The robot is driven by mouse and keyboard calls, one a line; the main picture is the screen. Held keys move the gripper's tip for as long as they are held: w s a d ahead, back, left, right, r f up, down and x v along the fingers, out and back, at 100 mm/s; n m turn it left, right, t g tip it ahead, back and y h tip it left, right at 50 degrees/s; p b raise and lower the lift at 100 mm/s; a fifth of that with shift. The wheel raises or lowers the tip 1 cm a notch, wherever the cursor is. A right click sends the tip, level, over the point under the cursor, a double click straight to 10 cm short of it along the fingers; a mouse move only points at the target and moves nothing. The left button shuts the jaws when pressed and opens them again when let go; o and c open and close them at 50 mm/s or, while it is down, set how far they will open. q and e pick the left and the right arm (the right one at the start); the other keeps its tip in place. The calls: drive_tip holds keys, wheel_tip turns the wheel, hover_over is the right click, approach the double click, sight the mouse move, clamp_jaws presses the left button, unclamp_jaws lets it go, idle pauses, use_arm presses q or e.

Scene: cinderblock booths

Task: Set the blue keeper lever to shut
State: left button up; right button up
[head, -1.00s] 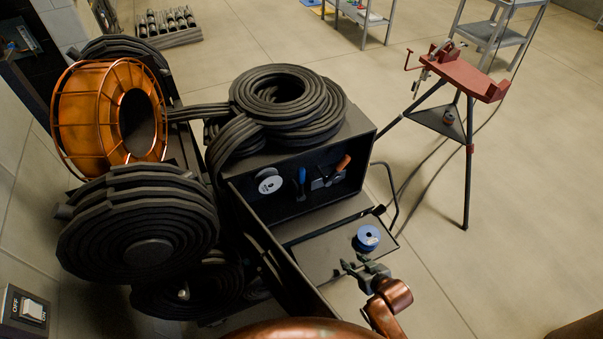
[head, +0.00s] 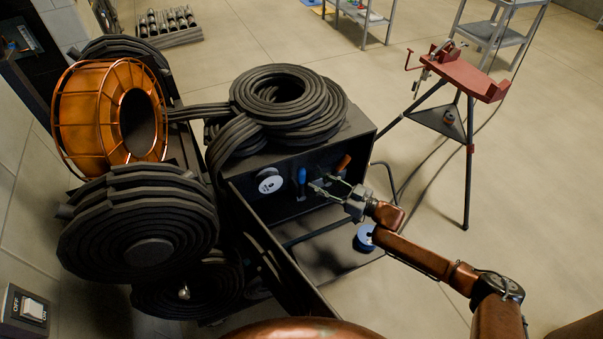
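A small blue upright piece (head: 301,175), which looks like the blue keeper lever, shows at the dark front of the black cabinet (head: 362,150). It stands between a white spool and an orange-handled tool. Its exact setting is too small to tell. My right gripper (head: 322,181) is in front of the cabinet, just right of the blue piece. Its two fingers are spread and empty, pointing left towards the cabinet. In this view it appears apart from the blue piece. My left gripper is not in view.
The white spool (head: 270,184) and orange handle (head: 343,163) are close by. A blue spool (head: 364,238) sits on the lower shelf, partly behind my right arm. Coiled black hose (head: 283,90) lies on top. A red tripod vise (head: 468,78) stands right on open floor.

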sight(301, 173)
drive_tip(key=x, duration=0.7)
drive_tip(key=shift+w+a+r+b, duration=0.1)
drive_tip(key=shift+w+a+b, duration=0.15)
drive_tip(key=shift+b, duration=0.15)
clamp_jaws()
idle(0.3)
